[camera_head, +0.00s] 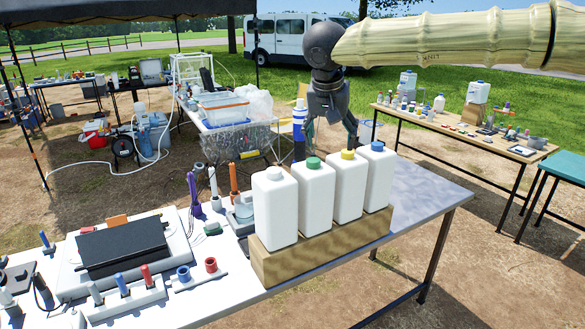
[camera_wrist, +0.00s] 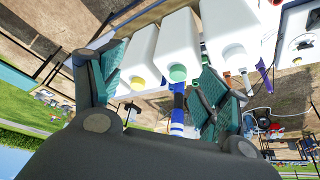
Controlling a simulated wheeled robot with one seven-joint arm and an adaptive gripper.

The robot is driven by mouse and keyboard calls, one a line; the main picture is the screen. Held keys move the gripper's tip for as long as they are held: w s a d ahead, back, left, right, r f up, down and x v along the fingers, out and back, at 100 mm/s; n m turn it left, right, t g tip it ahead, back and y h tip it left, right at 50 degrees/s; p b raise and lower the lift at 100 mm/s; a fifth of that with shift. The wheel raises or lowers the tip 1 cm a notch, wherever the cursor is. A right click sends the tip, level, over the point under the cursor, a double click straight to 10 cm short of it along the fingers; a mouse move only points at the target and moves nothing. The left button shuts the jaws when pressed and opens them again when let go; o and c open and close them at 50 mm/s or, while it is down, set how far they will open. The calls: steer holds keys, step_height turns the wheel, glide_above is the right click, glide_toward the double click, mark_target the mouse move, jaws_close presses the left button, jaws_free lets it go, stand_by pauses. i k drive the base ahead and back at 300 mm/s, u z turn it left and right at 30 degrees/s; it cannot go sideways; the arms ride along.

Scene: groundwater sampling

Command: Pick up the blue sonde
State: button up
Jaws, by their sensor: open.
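The blue sonde (camera_head: 299,133) appears to be the upright blue-and-white cylinder behind the row of white bottles. Its lower part is hidden by the bottles in the head view. My gripper (camera_head: 331,138) is open and empty, just right of the sonde in that view and above the far side of the table. In the wrist view the blue-and-white sonde (camera_wrist: 177,122) shows between the two spread fingers of my gripper (camera_wrist: 160,82), beyond them and not touching them as far as I can see.
White bottles with white, green (camera_head: 313,163), yellow and blue caps stand in a wooden block (camera_head: 325,246) in front of the sonde. A purple tool (camera_head: 193,193) and an orange tool (camera_head: 234,180) stand to the left. The metal tabletop (camera_head: 425,190) is clear at right.

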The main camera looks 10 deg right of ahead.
mark_target(299, 115)
steer(key=z, duration=0.05)
steer(key=i, duration=1.4)
